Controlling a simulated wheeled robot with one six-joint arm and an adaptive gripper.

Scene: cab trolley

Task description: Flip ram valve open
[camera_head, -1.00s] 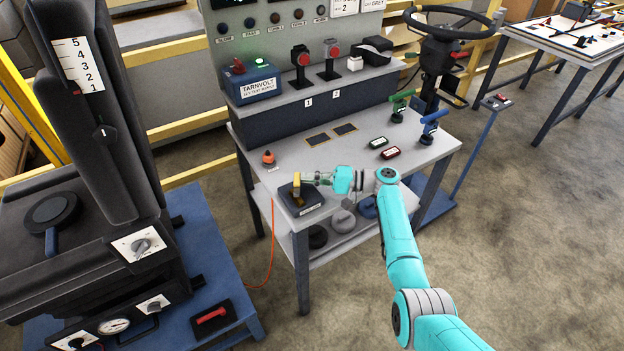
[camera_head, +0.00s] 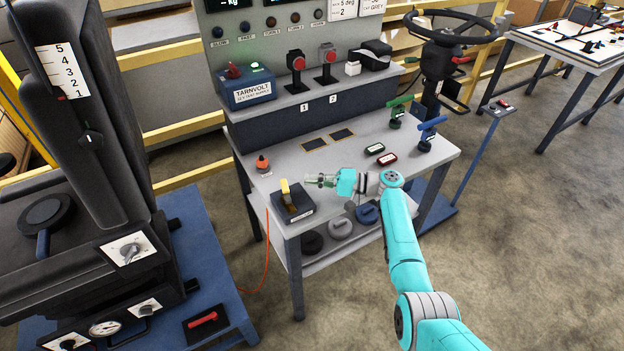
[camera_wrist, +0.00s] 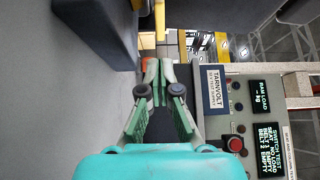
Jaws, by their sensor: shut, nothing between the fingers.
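A dark box (camera_head: 300,210) with an upright yellow lever (camera_head: 285,188) stands at the front left corner of the grey bench. It seems to be the ram valve, but its small label is too small to read. My gripper (camera_head: 316,180) is just right of the lever and apart from it, above the bench. In the wrist view my gripper's fingers (camera_wrist: 159,75) are together with nothing between them. The lever cannot be made out for certain in that view.
An orange-topped knob (camera_head: 262,164) stands behind the box. A blue Tarnvolt supply box (camera_head: 248,88) and red-button stalks are on the bench's back shelf. Green and red labelled blocks (camera_head: 387,159) lie to the right.

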